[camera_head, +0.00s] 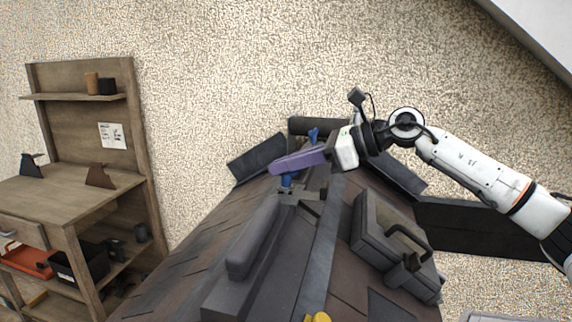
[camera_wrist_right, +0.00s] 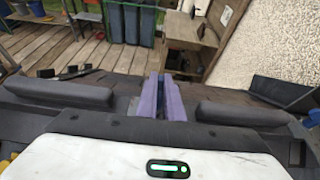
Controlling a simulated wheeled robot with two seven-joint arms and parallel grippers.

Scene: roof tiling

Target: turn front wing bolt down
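Two blue wing bolts show near the ridge top in the head view. The front wing bolt (camera_head: 287,181) stands on a dark clamp-like bracket (camera_head: 303,194), and the rear wing bolt (camera_head: 314,134) is farther back. My right gripper (camera_head: 272,168) reaches in from the right, with long purple fingers lying over the front bolt and hiding its upper part. In the right wrist view the fingers (camera_wrist_right: 164,98) are close together with a narrow gap. I cannot tell whether they touch or hold the bolt. My left gripper is not in view.
A dark ridge piece (camera_head: 256,239) lies along the roof in front of the bracket. A grey toolbox (camera_head: 392,240) with a handle sits on the right slope. A yellow object (camera_head: 318,317) is at the bottom edge. A wooden shelf unit (camera_head: 85,190) stands at left.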

